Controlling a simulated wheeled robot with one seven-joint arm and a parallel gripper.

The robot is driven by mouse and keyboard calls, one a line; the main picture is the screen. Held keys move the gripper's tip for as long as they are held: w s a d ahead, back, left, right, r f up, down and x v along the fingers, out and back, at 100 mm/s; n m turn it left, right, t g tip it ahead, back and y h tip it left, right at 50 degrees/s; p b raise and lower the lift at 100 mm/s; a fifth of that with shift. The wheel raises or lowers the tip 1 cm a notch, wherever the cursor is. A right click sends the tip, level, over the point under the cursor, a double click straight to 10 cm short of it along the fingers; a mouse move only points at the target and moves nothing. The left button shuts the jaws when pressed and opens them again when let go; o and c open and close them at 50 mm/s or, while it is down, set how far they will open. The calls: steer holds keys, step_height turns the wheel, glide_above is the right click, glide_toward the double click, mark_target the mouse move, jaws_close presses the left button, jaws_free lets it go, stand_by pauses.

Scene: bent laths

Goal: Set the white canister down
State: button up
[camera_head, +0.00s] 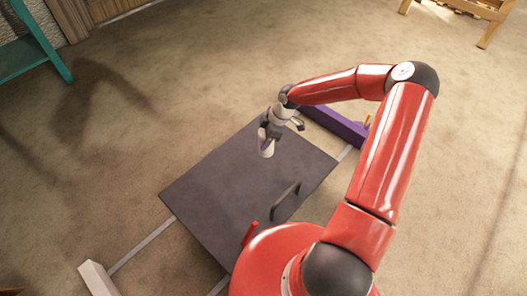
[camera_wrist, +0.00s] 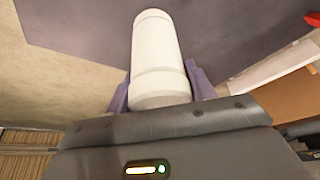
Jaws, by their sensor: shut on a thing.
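The white canister (camera_wrist: 158,55) stands out between the two fingers in the wrist view, its lower end in the grip. My gripper (camera_wrist: 160,92) is shut on it, with a purple-grey finger on each side. In the head view my gripper (camera_head: 268,137) is over the far part of the dark grey table top (camera_head: 225,185), and the canister (camera_head: 266,152) shows small and pale under it. Whether the canister touches the table top cannot be told.
A dark upright handle-like piece (camera_head: 286,201) and a small red piece (camera_head: 250,233) are at the table's near right edge. A purple bar (camera_head: 335,125) lies beyond the table's far right side. A teal frame (camera_head: 40,45) is at the upper left. The left half of the table top is bare.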

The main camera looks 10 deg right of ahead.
mark_target(269, 152)
step_height(269, 152, down, 7)
steer(key=shift+f, duration=0.2)
steer(key=shift+f+b, duration=0.1)
steer(key=shift+b, duration=0.2)
steer(key=o, duration=1.1)
